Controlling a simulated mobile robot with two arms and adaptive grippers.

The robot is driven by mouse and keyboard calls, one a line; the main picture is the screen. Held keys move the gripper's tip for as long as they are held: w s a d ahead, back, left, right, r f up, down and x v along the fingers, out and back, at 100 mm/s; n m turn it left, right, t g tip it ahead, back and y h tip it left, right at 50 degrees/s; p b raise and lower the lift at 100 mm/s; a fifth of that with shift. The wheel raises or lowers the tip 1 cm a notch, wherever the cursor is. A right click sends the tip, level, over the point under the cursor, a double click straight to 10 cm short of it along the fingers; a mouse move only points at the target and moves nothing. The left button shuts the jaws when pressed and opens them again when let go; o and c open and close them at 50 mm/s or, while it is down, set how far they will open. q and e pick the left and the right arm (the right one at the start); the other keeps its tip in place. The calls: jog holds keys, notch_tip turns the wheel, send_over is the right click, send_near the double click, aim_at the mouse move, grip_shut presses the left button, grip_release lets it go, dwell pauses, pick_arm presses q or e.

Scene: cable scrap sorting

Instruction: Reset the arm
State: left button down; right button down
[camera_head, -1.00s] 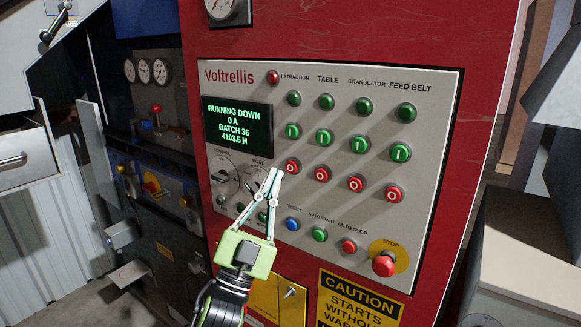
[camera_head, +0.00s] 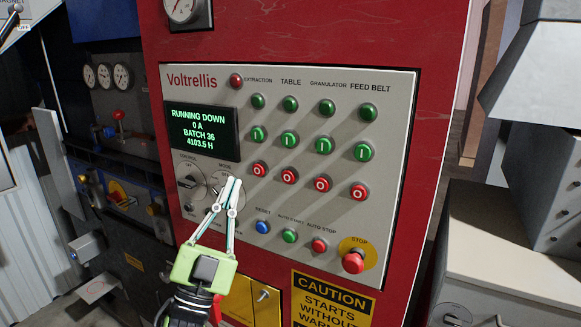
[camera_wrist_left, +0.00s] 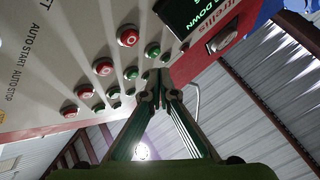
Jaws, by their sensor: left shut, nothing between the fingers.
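My left gripper (camera_head: 233,181) is in front of the lower left part of the Voltrellis control panel (camera_head: 400,95), with its fingertips together and nothing between them. In the head view its tips overlap the area by the mode knob, partly hiding it; whether they touch the panel I cannot tell. In the left wrist view the closed fingers (camera_wrist_left: 160,88) point toward the panel's buttons. The screen (camera_head: 202,130) reads "RUNNING DOWN, 0 A, BATCH 36, 4103.5 H". My right gripper is not in view.
The panel carries green start buttons, red stop buttons (camera_head: 321,184), a blue reset button (camera_head: 263,227) and a red mushroom stop (camera_head: 353,261). A yellow caution sign (camera_head: 332,300) is below. A grey cabinet (camera_head: 500,250) stands at right; gauges (camera_head: 105,76) are at left.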

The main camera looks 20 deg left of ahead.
pick_arm(q)
jog(key=shift+f+y, duration=0.1)
jog(key=shift+y, duration=0.2)
notch_tip(320, 180, down, 28)
jog(key=d+r+n+g+y, duration=0.15)
jog(key=n+g, duration=0.45)
jog(key=g, duration=0.7)
jog(key=s+d+f+g+h, duration=0.1)
jog(key=s+d+f+g, duration=0.4)
jog(key=s+f, duration=0.55)
jog(key=s+d+f+g+h, duration=0.2)
jog(key=s+d+f+g, duration=0.5)
jog(key=s, duration=0.6)
notch_tip(320, 180, down, 28)
jog(key=a+m+b, duration=0.1)
jog(key=b, duration=0.1)
jog(key=s+a+f+b, duration=0.1)
jog(key=s+f, duration=0.8)
jog(key=s+a+f+g+b, duration=0.1)
jog(key=s+a+f, duration=0.1)
jog(key=s+f, duration=0.7)
jog(key=shift+s+a+f, duration=0.2)
jog(key=shift+a+f, duration=0.1)
jog(key=shift+f, duration=0.45)
